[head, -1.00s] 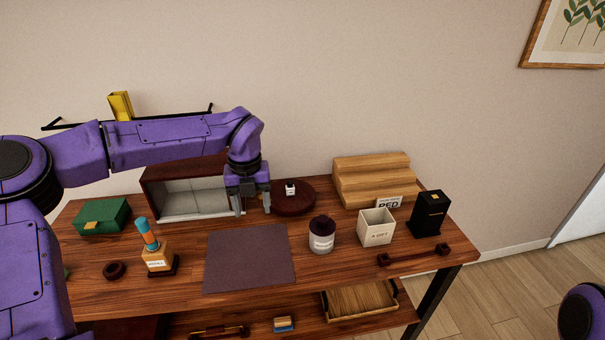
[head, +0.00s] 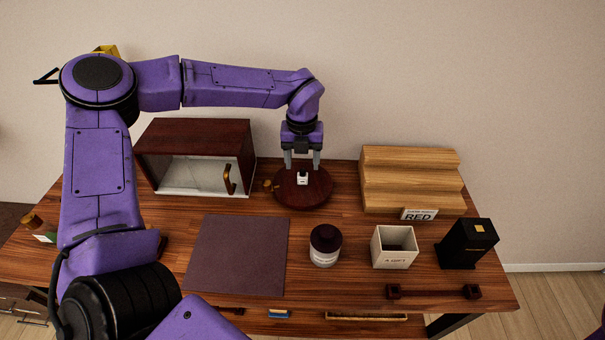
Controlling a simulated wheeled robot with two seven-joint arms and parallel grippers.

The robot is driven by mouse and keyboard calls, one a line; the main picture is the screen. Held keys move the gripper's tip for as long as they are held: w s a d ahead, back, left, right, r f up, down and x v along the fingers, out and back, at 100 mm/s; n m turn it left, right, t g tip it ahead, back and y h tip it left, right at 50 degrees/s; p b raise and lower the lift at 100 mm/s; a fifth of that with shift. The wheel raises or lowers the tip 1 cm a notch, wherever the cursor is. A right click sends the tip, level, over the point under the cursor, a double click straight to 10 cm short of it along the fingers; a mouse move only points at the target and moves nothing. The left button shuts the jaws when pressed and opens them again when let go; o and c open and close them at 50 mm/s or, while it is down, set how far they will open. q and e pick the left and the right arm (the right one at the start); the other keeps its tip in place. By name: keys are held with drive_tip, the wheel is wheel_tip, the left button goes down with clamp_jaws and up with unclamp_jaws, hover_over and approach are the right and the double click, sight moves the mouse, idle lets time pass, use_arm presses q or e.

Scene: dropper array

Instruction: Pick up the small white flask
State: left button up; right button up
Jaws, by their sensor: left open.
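The small white flask (head: 302,179) stands upright on a round dark red-brown disc (head: 318,196) towards the back of the table. It is small in the picture, with a dark spot at its top. My left gripper (head: 302,168) points down just above and behind the flask, with its two fingers spread either side of it. It is open and holds nothing. Whether the fingers reach down to the flask's height I cannot tell. My right gripper is not in view; only a sliver of purple shows at the right edge.
A dark wooden cabinet (head: 195,138) with a brass handle stands left of the disc. Wooden steps (head: 408,163) stand right of it. In front are a purple-grey mat (head: 238,255), a lidded white jar (head: 325,258), a white box (head: 378,260) and a black box (head: 465,245).

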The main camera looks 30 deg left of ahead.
sight(302, 170)
use_arm(q)
drive_tip(key=f, duration=0.1)
drive_tip(key=f+p, duration=0.1)
drive_tip(key=f, duration=0.1)
drive_tip(key=shift+w+a+p, duration=0.2)
drive_tip(key=shift+a+p, duration=0.05)
drive_tip(key=shift+p, duration=0.15)
drive_tip(key=f, duration=0.1)
drive_tip(key=w+f, duration=0.1)
drive_tip(key=f, duration=0.1)
drive_tip(key=shift+w, duration=0.2)
drive_tip(key=shift+s, duration=0.3)
drive_tip(key=shift+s+r, duration=0.15)
drive_tip(key=shift+s, duration=0.05)
drive_tip(key=shift+c, duration=1.2)
drive_tip(key=shift+w, duration=0.15)
drive_tip(key=c, duration=0.9)
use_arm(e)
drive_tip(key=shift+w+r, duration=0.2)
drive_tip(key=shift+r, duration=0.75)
